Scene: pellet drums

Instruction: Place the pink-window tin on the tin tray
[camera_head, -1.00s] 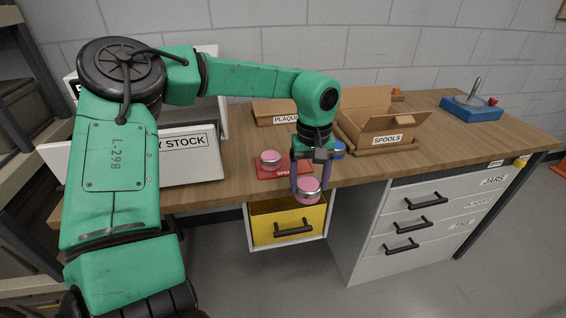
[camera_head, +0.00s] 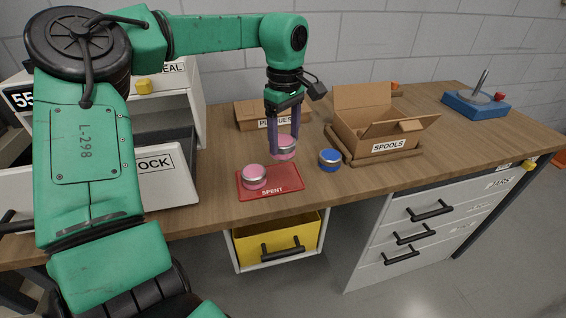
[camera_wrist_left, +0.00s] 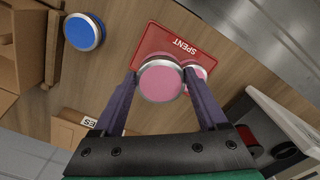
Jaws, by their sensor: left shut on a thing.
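My left gripper (camera_head: 285,156) is shut on a pink-topped tin with a silver rim (camera_head: 285,147), held above the bench near the back edge of a red tray marked SPENT (camera_head: 287,182). In the left wrist view the held tin (camera_wrist_left: 160,84) sits between the fingertips and hides part of the red tray (camera_wrist_left: 158,47). A second pink-topped tin (camera_head: 255,174) stands on the left part of the red tray; it shows partly behind the held tin in the wrist view (camera_wrist_left: 202,72). A blue-topped tin (camera_head: 330,158) stands on the wood to the right. My right gripper is not in view.
A cardboard box marked SPOOLS (camera_head: 388,143) stands behind right, and a flat PLAQUES box (camera_head: 250,117) behind the gripper. An open STOCK drawer (camera_head: 165,183) is at left. A yellow drawer (camera_head: 278,240) stands open below the bench edge.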

